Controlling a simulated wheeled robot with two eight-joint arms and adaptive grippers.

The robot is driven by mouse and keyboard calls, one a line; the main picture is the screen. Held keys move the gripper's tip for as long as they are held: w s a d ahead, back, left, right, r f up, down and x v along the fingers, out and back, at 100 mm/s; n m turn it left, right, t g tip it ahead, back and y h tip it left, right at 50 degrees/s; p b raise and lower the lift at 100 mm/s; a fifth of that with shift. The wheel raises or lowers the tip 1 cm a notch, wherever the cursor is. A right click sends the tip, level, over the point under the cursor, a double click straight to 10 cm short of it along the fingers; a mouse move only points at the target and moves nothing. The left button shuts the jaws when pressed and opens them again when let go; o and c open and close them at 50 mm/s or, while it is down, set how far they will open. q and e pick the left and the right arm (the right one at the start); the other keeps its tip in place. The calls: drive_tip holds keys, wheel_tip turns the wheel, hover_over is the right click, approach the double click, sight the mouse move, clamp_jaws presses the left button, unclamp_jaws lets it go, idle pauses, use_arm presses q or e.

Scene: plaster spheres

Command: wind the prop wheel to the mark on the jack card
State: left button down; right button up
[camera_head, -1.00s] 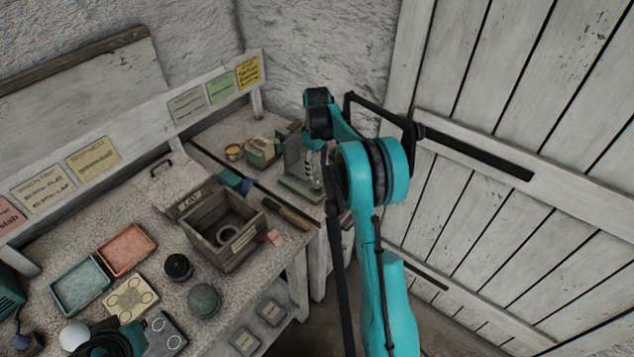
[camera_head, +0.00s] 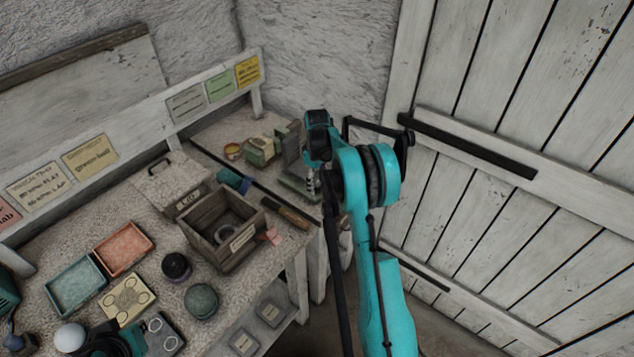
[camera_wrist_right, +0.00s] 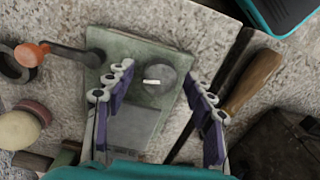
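In the right wrist view, a grey round wheel (camera_wrist_right: 154,74) with a short white bar on it sits over a worn green base (camera_wrist_right: 120,48). It looks like the prop wheel. My right gripper (camera_wrist_right: 160,86) is open, its two purple-padded fingers on either side of the wheel with gaps showing; I cannot tell contact. In the head view, the right gripper (camera_head: 312,183) points down over the green stand (camera_head: 291,150) at the bench's far corner, and hides much of it. I cannot make out which card is the jack card.
A wooden-handled tool (camera_wrist_right: 255,82) lies close right of the base; an orange-knobbed crank (camera_wrist_right: 32,54) is at its left. A plank door (camera_head: 520,200) is to the right.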

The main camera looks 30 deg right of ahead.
drive_tip(key=c, duration=1)
drive_tip(key=shift+m, duration=0.3)
drive_tip(key=m, duration=1.1)
drive_tip(key=shift+m, duration=0.4)
drive_tip(key=o, duration=1.2)
